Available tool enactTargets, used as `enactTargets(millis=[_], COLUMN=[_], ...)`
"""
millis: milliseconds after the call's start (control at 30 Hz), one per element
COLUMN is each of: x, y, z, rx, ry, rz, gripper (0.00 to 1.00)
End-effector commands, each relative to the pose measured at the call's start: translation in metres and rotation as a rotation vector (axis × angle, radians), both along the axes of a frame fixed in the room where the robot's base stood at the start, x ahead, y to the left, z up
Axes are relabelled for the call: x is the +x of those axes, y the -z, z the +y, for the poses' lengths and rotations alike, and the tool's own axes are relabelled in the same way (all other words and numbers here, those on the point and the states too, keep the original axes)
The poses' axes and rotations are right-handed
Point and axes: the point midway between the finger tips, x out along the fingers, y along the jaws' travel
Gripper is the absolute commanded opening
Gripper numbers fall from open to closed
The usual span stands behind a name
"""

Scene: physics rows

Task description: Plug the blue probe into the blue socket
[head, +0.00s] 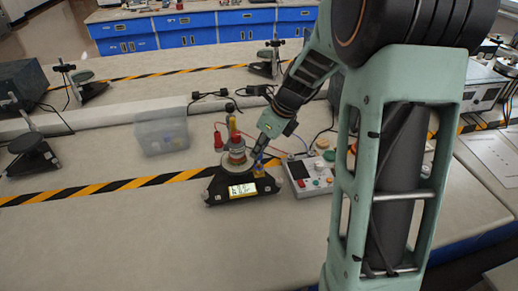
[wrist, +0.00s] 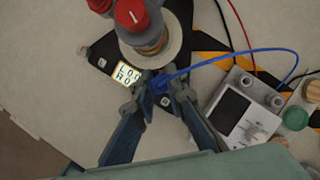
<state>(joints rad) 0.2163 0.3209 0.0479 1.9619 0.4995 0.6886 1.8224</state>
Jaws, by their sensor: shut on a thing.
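The blue probe (wrist: 159,84) is between my gripper's fingertips (wrist: 155,97) in the wrist view, with a blue cable running off to the right. My gripper is shut on it, over the front part of a black-based instrument. In the head view my gripper (head: 260,150) points down beside the right side of that instrument (head: 215,189), which has a lit display (head: 242,190) and a red-and-grey round stack. The blue socket is not clearly visible; my fingers cover the area around the probe tip, so I cannot tell whether the probe touches a socket.
A grey meter box (wrist: 243,112) with dark screen and knobs stands to the right of the instrument. A clear plastic bin (head: 162,137) stands behind left. Red, black and blue cables cross near the meter. The bench front left is clear.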

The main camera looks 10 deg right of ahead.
Motion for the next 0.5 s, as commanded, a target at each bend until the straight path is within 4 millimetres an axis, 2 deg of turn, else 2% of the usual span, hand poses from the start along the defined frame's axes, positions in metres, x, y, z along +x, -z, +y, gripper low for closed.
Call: enactTargets(millis=[500], x=[-0.0001], y=[0.0061], z=[0.0002], rx=[0.001], ry=[0.000], rz=[0.001], gripper=[0.00])
